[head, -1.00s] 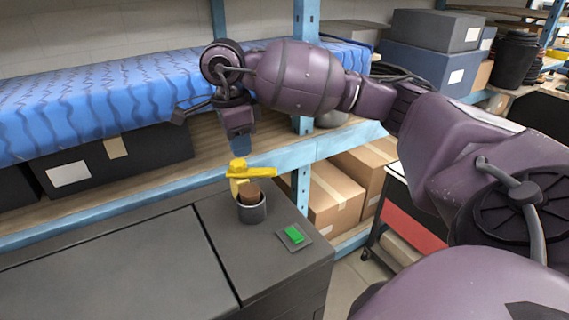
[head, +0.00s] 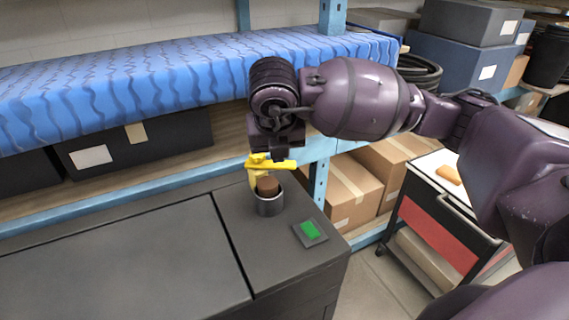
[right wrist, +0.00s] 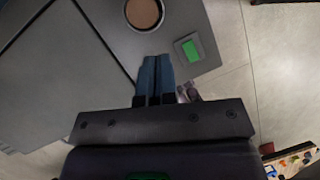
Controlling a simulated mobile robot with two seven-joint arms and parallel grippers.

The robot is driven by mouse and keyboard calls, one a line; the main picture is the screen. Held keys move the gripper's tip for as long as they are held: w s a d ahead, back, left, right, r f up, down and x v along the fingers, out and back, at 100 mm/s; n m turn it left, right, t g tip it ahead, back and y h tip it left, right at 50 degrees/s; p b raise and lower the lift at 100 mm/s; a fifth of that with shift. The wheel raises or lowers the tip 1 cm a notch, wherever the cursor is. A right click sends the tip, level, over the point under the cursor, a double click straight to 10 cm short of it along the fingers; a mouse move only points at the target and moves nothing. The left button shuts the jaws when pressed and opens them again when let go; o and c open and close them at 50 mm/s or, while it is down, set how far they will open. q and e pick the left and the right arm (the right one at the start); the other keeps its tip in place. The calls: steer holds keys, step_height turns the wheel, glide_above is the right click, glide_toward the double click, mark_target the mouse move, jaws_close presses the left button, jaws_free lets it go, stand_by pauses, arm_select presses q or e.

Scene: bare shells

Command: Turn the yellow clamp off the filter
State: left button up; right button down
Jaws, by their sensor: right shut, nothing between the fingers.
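The yellow clamp (head: 257,176) stands at the back left of a round grey cup, with its bar (head: 281,165) reaching right above it. The filter, a brown round piece (head: 268,186), sits in the grey cup (head: 270,206) on the dark cabinet; its round brown top also shows in the right wrist view (right wrist: 144,12). My right gripper (head: 278,152) is just above and behind the clamp bar; I cannot tell whether they touch. In the right wrist view its blue fingers (right wrist: 155,66) are shut with nothing between them. The clamp is not visible there. My left gripper is not in view.
A green button on a grey plate (head: 310,232) lies right of the cup. A shelf with a blue wrapped mattress (head: 180,90) and cardboard boxes (head: 350,195) stands behind. A red-sided cart (head: 440,225) is at the right. The cabinet's left top (head: 120,265) is clear.

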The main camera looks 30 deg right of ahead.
steer(key=w+f, duration=0.1)
steer(key=f, duration=0.2)
steer(key=w+d+f+m, duration=0.1)
steer(key=f, duration=0.2)
steer(key=w+f+m, duration=0.1)
steer(key=f, duration=0.1)
steer(key=shift+d+f+p, duration=0.35)
steer(key=shift+d+f, duration=0.05)
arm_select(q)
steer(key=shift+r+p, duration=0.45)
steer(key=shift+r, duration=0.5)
arm_select(e)
steer(key=w, duration=0.1)
steer(key=w+d, duration=0.2)
steer(key=shift+w+d+f, duration=0.1)
steer(key=shift+w+f, duration=0.15)
steer(key=shift+w, duration=0.05)
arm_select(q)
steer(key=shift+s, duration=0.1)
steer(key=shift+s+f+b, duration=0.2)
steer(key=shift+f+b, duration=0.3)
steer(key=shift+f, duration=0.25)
arm_select(e)
steer(key=shift+w+d+n, duration=0.15)
steer(key=shift+d+n, duration=0.05)
steer(key=shift+n, duration=0.1)
